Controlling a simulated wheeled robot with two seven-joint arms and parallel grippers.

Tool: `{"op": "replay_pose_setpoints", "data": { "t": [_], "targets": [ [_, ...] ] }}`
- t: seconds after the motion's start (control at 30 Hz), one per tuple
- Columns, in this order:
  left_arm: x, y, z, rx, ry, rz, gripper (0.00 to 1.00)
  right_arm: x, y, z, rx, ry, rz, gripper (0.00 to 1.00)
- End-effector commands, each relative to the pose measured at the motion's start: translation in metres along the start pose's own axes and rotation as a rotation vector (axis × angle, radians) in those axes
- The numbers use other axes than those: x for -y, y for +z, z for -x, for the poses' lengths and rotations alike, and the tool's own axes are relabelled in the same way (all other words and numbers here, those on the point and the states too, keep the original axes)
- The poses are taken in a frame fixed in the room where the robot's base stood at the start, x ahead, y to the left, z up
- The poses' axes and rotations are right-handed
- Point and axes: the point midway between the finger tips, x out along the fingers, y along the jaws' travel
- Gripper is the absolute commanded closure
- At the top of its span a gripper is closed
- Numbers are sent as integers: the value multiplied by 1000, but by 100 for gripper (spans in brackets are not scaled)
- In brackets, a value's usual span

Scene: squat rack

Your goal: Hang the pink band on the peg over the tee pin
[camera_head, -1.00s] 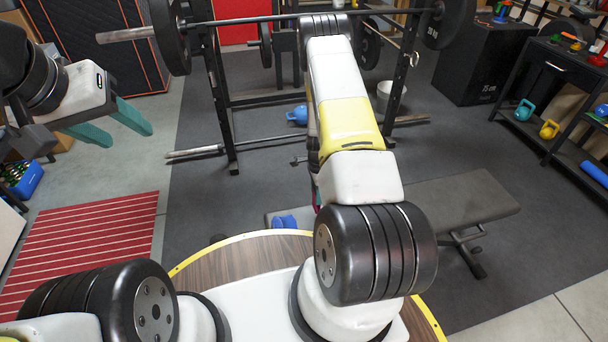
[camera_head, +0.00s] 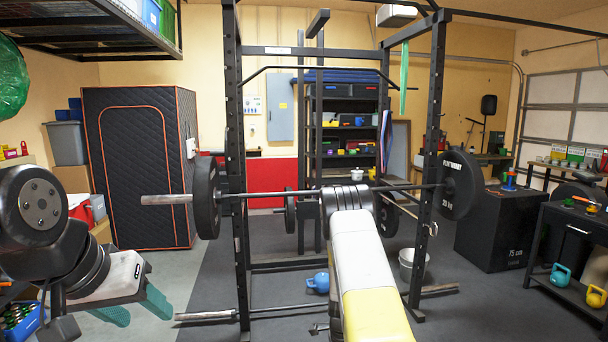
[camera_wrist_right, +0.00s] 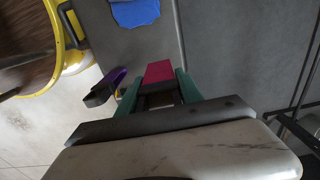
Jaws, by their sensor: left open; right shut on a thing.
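The pink band (camera_wrist_right: 158,71) shows in the right wrist view as a pink piece between the teal fingers of my right gripper (camera_wrist_right: 156,88), which is shut on it. Most of the band's length is out of sight. In the head view my right arm reaches forward toward the rack and hides its own gripper and the band. My left gripper (camera_head: 148,316) is open and empty at the lower left, well apart from the rack. The squat rack (camera_head: 237,150) stands ahead. I cannot make out the peg or the tee pin.
A loaded barbell (camera_head: 290,192) lies across the rack behind my right arm. A green band (camera_head: 404,78) hangs at the rack's upper right. A black box (camera_head: 490,235) stands right. A purple item (camera_wrist_right: 104,88) lies near my right gripper.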

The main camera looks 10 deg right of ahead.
Motion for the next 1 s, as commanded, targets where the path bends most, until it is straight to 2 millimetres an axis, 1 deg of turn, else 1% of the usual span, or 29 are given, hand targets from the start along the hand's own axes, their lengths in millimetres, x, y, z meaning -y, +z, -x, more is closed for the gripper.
{"op": "replay_pose_setpoints", "data": {
  "t": [0.63, 0.7, 0.9, 1.0],
  "targets": [
    [0, 0, 0, 0, 0, 0, 48, 0, 0, -1, 0, 0, 0, 99],
    [0, 0, 0, 0, 0, 0, 48, -1, 0, -8, 0, 2, 0, 99],
    [0, 0, 0, 0, 0, 0, 48, -1, 0, -41, 1, 3, -1, 99],
    [0, 0, 0, 0, 0, 0, 48, 0, 0, -50, 0, 0, -1, 99]
  ]
}}
